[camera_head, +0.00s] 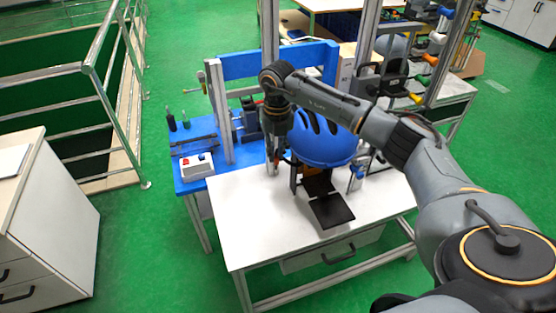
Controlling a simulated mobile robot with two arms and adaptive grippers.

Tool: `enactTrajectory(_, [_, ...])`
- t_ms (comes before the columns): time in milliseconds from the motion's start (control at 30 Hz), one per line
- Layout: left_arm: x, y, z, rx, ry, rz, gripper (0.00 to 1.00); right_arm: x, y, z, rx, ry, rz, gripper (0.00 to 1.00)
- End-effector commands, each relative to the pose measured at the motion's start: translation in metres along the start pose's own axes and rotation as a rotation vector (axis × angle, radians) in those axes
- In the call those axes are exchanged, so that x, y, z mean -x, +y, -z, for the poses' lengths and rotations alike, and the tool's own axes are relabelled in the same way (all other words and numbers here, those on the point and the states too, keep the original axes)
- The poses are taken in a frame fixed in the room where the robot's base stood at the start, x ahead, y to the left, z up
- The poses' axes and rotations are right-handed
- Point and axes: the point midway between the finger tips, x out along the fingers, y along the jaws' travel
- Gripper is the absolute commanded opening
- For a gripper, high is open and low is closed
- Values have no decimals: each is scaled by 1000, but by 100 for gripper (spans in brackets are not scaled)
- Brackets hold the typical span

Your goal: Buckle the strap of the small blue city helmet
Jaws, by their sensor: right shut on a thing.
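The small blue city helmet (325,147) with dark vents sits raised above the white table, on or over a dark stand. My right arm reaches across in front of its upper part. My right gripper (279,157) points down close beside the helmet's left edge. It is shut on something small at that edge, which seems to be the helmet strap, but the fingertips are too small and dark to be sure. The strap and buckle cannot be made out clearly. My left gripper is not in view.
The white table (235,215) has free room at its front and left. A black plate (331,211) lies below the helmet. Metal uprights and a blue beam (238,66) stand behind. A blue side bench holds a white control box (196,166). A railing (113,50) stands at left.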

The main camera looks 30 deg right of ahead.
Motion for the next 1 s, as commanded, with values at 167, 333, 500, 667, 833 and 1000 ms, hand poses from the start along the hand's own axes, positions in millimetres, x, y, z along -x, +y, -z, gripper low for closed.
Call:
enactTrajectory(167, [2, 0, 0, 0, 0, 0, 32, 11, 1, -13, -1, 0, 0, 0])
enactTrajectory(333, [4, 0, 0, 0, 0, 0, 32, 20, 1, -25, -1, 0, 0, 0])
enactTrajectory(500, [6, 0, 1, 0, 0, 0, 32, 30, 2, -37, -2, 0, 0, 0])
enactTrajectory(667, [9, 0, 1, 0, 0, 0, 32, 39, -4, -47, -3, 0, 1, 0])
enactTrajectory(833, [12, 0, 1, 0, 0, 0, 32, 47, -13, -55, -3, 0, 0, 0])
enactTrajectory(1000, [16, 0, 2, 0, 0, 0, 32, 56, -22, -64, -2, 0, 1, 0])
